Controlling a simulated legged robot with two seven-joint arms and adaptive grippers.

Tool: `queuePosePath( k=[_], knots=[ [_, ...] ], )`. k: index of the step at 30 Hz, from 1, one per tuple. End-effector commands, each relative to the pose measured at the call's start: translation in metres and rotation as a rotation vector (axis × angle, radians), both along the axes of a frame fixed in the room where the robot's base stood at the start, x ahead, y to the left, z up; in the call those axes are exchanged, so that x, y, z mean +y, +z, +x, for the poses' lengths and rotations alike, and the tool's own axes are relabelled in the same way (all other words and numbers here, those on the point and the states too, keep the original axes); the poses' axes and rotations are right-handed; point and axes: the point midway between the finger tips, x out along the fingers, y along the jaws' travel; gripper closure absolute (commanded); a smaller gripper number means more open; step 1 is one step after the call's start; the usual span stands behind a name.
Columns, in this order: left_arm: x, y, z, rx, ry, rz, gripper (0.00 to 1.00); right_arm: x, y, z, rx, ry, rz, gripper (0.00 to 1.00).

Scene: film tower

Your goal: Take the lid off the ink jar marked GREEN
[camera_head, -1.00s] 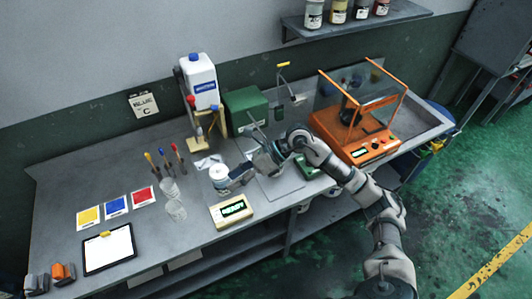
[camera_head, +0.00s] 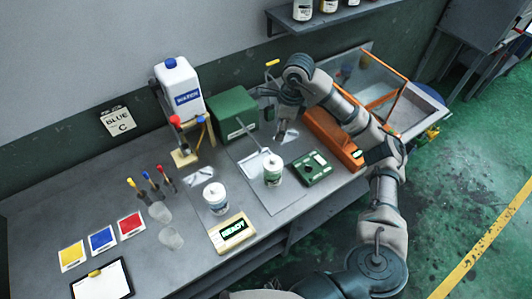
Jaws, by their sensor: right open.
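A small white jar with a green label (camera_head: 272,170) stands upright on the grey mat at the middle of the bench. The lettering is too small to read. Its top looks white and closed. A second white jar (camera_head: 215,199) with a darker label stands to its left and nearer the front. My right gripper (camera_head: 285,133) points down behind the green-labelled jar, apart from it. It is open, and I see nothing between its fingers. My left gripper is not in view.
A green display device (camera_head: 312,168) sits right of the green-labelled jar, and the READY box (camera_head: 232,232) in front. Clear beakers (camera_head: 170,238) stand left.

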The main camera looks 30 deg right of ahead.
Motion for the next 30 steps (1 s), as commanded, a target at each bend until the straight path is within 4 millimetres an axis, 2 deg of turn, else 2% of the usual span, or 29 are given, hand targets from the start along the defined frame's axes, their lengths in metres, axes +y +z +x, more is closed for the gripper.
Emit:
queuePosePath(
  k=[4, 15, 23, 30],
  knots=[
    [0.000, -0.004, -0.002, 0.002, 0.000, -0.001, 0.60, 0.002, -0.020, 0.000, 0.005, 0.001, -0.002, 0.49],
    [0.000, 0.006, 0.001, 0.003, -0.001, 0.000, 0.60, 0.012, -0.101, 0.010, 0.008, 0.000, -0.002, 0.49],
    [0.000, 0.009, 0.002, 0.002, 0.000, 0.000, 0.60, 0.013, -0.124, 0.011, 0.004, 0.000, -0.001, 0.49],
    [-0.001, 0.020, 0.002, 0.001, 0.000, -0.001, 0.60, 0.011, -0.160, 0.017, 0.006, 0.000, 0.000, 0.49]
  ],
)
